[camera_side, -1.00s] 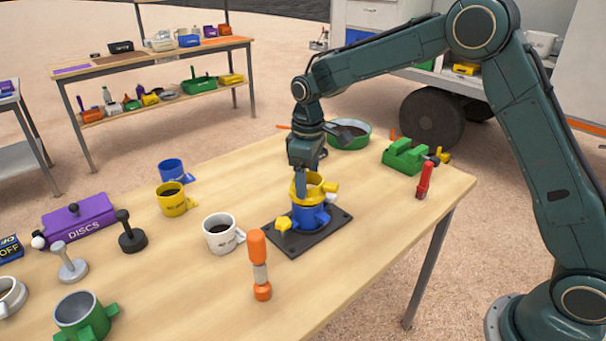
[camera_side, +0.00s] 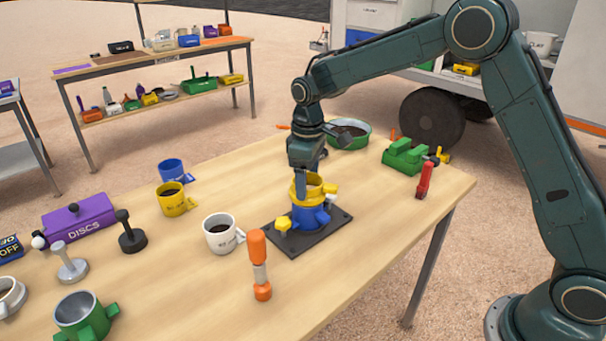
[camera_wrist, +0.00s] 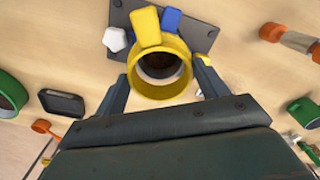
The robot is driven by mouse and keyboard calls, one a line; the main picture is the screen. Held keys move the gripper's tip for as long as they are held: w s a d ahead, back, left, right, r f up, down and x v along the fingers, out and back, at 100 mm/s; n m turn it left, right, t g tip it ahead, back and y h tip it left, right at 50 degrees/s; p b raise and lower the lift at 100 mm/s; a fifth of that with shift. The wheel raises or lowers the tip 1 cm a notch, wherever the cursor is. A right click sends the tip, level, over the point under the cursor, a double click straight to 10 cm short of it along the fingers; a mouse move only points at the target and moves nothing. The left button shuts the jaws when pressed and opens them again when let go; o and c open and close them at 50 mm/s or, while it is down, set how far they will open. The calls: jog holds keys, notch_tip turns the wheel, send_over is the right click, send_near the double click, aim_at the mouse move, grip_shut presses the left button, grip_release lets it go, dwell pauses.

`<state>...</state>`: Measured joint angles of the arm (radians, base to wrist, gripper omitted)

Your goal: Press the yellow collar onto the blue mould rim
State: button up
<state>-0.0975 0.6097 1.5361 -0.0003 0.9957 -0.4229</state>
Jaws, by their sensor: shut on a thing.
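The yellow collar (camera_side: 306,188) sits at the top of the blue mould (camera_side: 308,217), upright and roughly in line with it. The mould stands on a dark base plate (camera_side: 283,241). My gripper (camera_side: 306,186) points down from above and is shut on the yellow collar. In the wrist view the collar (camera_wrist: 160,90) lies between the two fingers, with dark material seen through its ring. A blue lug (camera_wrist: 171,19) of the mould shows beyond it. Part of the mould rim is hidden by the collar and a finger, so I cannot tell whether the collar is fully seated.
A white mug (camera_side: 220,235) stands left of the plate, and an orange-handled tool (camera_side: 260,265) stands in front. Yellow (camera_side: 174,202) and blue (camera_side: 171,172) mugs are farther left. A green pan (camera_side: 349,137), green block (camera_side: 405,157) and red tool (camera_side: 425,180) lie behind and right.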

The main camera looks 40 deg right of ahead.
jog(key=shift+f, duration=1)
jog(key=o, duration=1.2)
jog(key=shift+c, duration=0.2)
jog(key=shift+r, duration=0.1)
jog(key=shift+r, duration=2.4)
notch_tip(320, 180, up, 14)
